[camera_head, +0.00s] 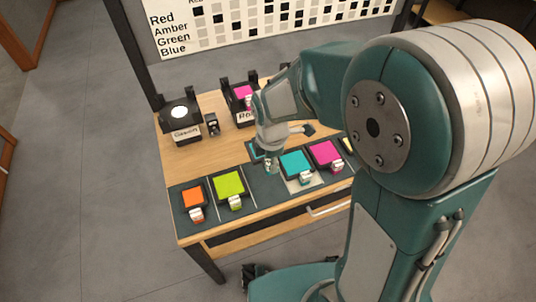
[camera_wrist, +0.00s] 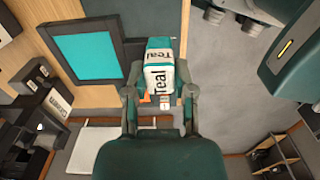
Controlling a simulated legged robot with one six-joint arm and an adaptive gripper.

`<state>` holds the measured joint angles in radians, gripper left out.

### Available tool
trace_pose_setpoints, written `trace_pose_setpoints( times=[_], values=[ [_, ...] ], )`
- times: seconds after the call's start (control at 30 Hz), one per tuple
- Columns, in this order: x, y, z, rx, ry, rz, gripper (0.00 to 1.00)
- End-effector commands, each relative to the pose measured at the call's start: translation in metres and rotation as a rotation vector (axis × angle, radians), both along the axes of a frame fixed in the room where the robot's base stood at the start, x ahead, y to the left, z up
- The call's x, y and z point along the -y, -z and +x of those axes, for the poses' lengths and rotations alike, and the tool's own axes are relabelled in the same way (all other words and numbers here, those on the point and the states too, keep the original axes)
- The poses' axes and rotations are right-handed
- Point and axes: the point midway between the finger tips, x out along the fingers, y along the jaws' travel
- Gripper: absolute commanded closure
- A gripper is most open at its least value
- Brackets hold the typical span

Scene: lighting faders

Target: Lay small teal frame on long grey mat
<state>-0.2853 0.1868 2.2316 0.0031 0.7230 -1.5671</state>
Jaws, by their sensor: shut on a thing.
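My gripper (camera_head: 269,163) is shut on the white "Teal" tag of a small teal frame (camera_wrist: 85,55) with a dark border. In the wrist view the tag (camera_wrist: 160,77) sits between the fingers and the frame lies to its left. In the head view the held frame (camera_head: 254,151) shows only as a teal sliver, mostly hidden by my arm. It is near the back edge of the long grey mat (camera_head: 250,209); I cannot tell whether it touches. Another teal frame (camera_head: 296,161) lies on the mat just right of my gripper.
An orange frame (camera_head: 193,197) and a lime frame (camera_head: 229,184) lie on the mat to the left, a magenta frame (camera_head: 326,153) to the right. Dark mat shows between lime and my gripper. Black stands (camera_head: 181,114) line the table's back. My arm hides the right end.

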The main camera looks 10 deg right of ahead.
Motion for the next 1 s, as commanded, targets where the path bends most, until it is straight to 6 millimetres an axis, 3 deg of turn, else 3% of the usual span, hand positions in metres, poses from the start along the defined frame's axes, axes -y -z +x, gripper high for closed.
trace_pose_setpoints(
  times=[1.0],
  values=[
    [-0.003, 0.088, 0.000, -0.002, -0.001, -0.004, 1.00]
  ],
)
